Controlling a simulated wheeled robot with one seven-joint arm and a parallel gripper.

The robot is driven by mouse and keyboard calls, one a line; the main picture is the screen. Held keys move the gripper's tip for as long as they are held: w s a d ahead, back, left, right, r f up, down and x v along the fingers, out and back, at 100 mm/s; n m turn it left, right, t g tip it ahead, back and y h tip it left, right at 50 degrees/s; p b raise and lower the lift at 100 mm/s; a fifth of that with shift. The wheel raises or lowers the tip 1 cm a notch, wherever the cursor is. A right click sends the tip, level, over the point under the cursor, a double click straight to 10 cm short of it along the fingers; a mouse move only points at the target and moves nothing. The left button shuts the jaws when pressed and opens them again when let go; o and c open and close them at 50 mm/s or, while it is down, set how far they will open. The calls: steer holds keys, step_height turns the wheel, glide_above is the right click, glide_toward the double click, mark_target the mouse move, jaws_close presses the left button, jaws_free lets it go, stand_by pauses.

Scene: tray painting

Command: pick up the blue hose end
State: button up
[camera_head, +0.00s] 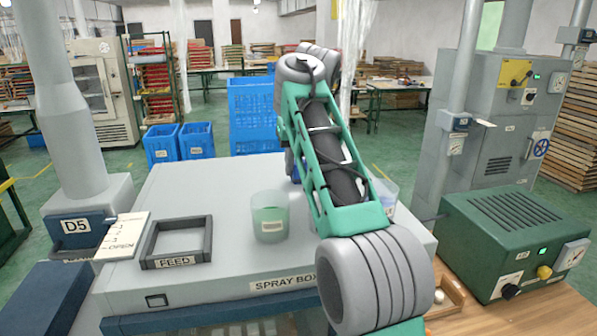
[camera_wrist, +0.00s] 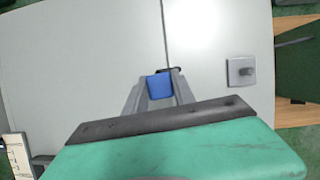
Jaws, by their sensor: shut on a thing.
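The blue hose end (camera_wrist: 159,87) is a small blue block between my fingertips in the wrist view. My gripper (camera_wrist: 159,84) is shut on it, one grey finger on each side, over the pale grey top of the spray box (camera_wrist: 80,60). A dark loop shows just beyond the blue piece, and a thin dark line runs from there to the top edge of the picture. I cannot tell how far the blue piece is above the surface.
On the spray box (camera_head: 215,245) stand a clear cup with green contents (camera_head: 270,222) and a dark FEED frame (camera_head: 150,262). A bluish cup (camera_head: 389,197) is partly behind my arm. A green control box (camera_head: 515,240) stands right. The wrist view shows a small knob plate (camera_wrist: 240,72).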

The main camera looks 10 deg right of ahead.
jaws_close()
